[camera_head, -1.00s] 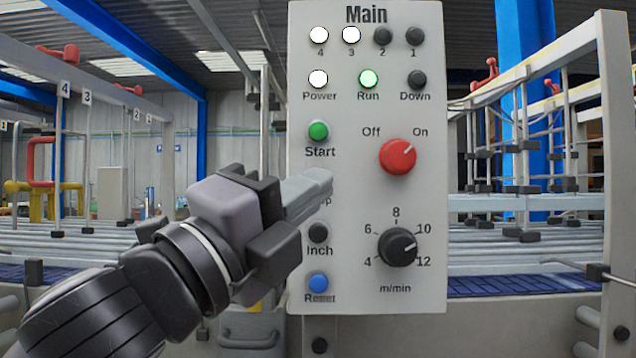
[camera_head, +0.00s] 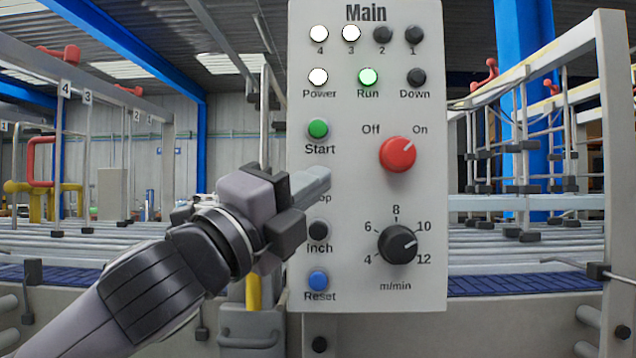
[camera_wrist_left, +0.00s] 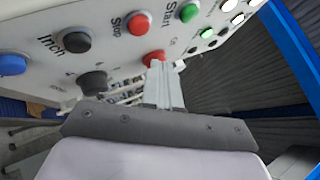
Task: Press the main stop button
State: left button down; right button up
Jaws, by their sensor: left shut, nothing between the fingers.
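The grey Main panel (camera_head: 345,215) stands upright in front of me. In the head view my left gripper (camera_head: 318,179) covers its stop button, leaving only the end of the label showing below. In the left wrist view the red stop button (camera_wrist_left: 139,23) shows clear, between the black Inch button (camera_wrist_left: 77,40) and the green Start button (camera_wrist_left: 188,12). My left gripper (camera_wrist_left: 157,68) is shut and empty; its tips overlap the lower edge of the red knob in that view. I cannot tell whether they touch the panel. My right gripper is out of view.
The red Off/On knob (camera_head: 398,154) points to On, and the green Run lamp (camera_head: 369,77) is lit. A black speed knob (camera_head: 397,244) and a blue Reset button (camera_head: 318,281) sit lower. Roller conveyors (camera_head: 500,240) lie behind the panel on both sides.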

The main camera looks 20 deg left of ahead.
pick_arm(q)
jog(key=shift+w+a, duration=0.2)
jog(key=shift+w, duration=0.4)
jog(key=shift+w+a, duration=0.15)
jog(key=shift+w, duration=0.45)
jog(key=shift+w+p, duration=0.1)
jog(key=shift+p, duration=0.2)
dwell(0.9)
jog(key=shift+w+a, duration=0.1)
jog(key=shift+w, duration=0.2)
jog(key=shift+w+a+p, duration=0.15)
jog(key=shift+w+p, duration=0.15)
jog(key=shift+w, duration=0.2)
dwell(0.7)
jog(key=shift+s, duration=0.15)
jog(key=shift+s+d, duration=0.2)
jog(key=shift+s, duration=0.55)
jog(key=shift+s, duration=0.1)
jog(key=s, duration=0.1)
jog(key=s+d, duration=0.1)
jog(key=s, duration=0.2)
jog(key=shift+s+d, duration=0.25)
jog(key=shift+s, duration=0.1)
